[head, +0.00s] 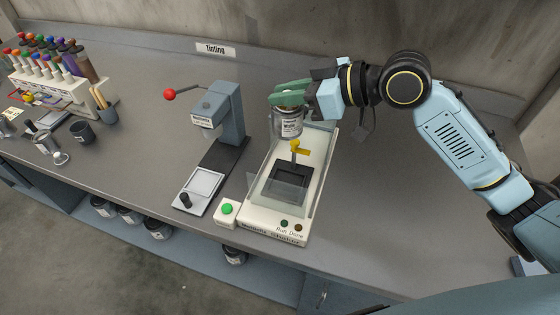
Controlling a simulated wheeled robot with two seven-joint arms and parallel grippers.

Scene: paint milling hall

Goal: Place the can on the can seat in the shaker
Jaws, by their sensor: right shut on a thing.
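The can (285,122) is a grey metal can with a white label. My right gripper (290,92), with green fingers, is shut on its upper part and holds it upright. In the picture the can shows above the back part of the shaker (257,217), a cream box with clear walls and a yellow clamp handle (297,148). The dark can seat (283,188) shows inside the shaker, nearer the front, with nothing seen on it. How high the can hangs is hard to tell. My left gripper is out of view.
A grey press-like device (226,118) with a red-knobbed lever stands left of the shaker. A green button (227,209) sits at the shaker's front left. A rack of colourants (52,80) and a dark cup (82,132) are far left. The counter right of the shaker is clear.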

